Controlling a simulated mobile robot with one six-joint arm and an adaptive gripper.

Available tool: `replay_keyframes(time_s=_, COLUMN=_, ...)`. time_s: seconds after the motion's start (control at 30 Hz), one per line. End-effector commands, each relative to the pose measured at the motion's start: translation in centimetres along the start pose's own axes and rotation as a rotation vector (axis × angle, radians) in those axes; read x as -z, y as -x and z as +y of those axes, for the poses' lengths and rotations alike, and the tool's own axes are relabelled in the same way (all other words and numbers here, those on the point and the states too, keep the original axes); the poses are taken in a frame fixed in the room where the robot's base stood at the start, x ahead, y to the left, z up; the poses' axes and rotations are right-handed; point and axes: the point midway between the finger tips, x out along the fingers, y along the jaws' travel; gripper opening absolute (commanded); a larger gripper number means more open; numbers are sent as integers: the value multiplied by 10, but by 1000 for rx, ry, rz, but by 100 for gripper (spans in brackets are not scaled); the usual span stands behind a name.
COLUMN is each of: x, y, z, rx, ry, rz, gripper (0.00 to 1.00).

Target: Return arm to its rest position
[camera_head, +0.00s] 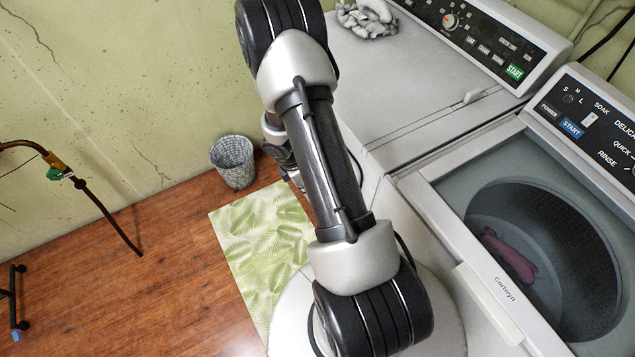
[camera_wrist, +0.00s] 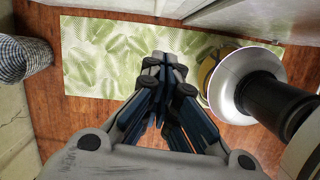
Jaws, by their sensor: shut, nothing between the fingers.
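My gripper (camera_wrist: 163,62) points down over the floor in the wrist view, its fingers shut together with nothing between them. Below it lies a green leaf-patterned mat (camera_wrist: 95,68), apart from the fingers. In the head view my arm crosses the middle of the picture, in front of the washers. The gripper is mostly hidden behind the arm there; only a bit of the wrist shows near the mat (camera_head: 262,232). My base, with a round white body, shows at the right of the wrist view.
A grey wastebasket (camera_head: 233,162) stands by the wall and also shows in the wrist view (camera_wrist: 24,58). A crumpled grey-white cloth (camera_head: 366,19) lies on the closed machine (camera_head: 390,85). A pipe (camera_head: 105,213) is at left.

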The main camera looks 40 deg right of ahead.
Motion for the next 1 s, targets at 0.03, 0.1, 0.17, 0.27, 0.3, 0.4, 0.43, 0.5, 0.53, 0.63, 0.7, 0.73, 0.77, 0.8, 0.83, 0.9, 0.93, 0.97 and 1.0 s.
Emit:
replay_keyframes(time_s=0.03, x=-4, y=22, z=1, rx=-4, ry=-2, rz=-2, gripper=0)
replay_keyframes(time_s=0.1, x=-5, y=40, z=1, rx=-5, ry=-2, rz=-2, gripper=0)
replay_keyframes(time_s=0.17, x=-4, y=53, z=0, rx=-4, ry=-2, rz=-1, gripper=0)
replay_keyframes(time_s=0.27, x=-4, y=72, z=-1, rx=-3, ry=-2, rz=-2, gripper=0)
replay_keyframes(time_s=0.3, x=-4, y=78, z=-1, rx=-3, ry=-3, rz=-2, gripper=0)
replay_keyframes(time_s=0.4, x=-4, y=90, z=-2, rx=-2, ry=-3, rz=-1, gripper=0)
replay_keyframes(time_s=0.43, x=-4, y=92, z=-2, rx=-2, ry=-3, rz=-1, gripper=0)
replay_keyframes(time_s=0.5, x=-4, y=96, z=-2, rx=-2, ry=-2, rz=-1, gripper=0)
replay_keyframes(time_s=0.53, x=-4, y=97, z=-2, rx=-2, ry=-2, rz=-1, gripper=0)
replay_keyframes(time_s=0.63, x=-3, y=99, z=-2, rx=-1, ry=-2, rz=-1, gripper=0)
replay_keyframes(time_s=0.7, x=-3, y=98, z=-2, rx=-1, ry=-2, rz=-1, gripper=0)
replay_keyframes(time_s=0.73, x=-3, y=98, z=-2, rx=0, ry=-2, rz=-1, gripper=0)
replay_keyframes(time_s=0.77, x=-3, y=98, z=-2, rx=0, ry=-2, rz=-1, gripper=0)
replay_keyframes(time_s=0.8, x=-3, y=99, z=-2, rx=-1, ry=-3, rz=-1, gripper=0)
replay_keyframes(time_s=0.83, x=-3, y=100, z=-2, rx=-3, ry=-6, rz=-2, gripper=0)
replay_keyframes(time_s=0.9, x=-4, y=110, z=0, rx=-12, ry=-28, rz=-4, gripper=0)
replay_keyframes(time_s=0.93, x=-4, y=117, z=2, rx=-21, ry=-43, rz=-5, gripper=0)
replay_keyframes(time_s=0.97, x=-4, y=126, z=3, rx=-30, ry=-63, rz=-6, gripper=0)
replay_keyframes(time_s=1.0, x=-5, y=142, z=5, rx=-45, ry=-100, rz=-6, gripper=0)
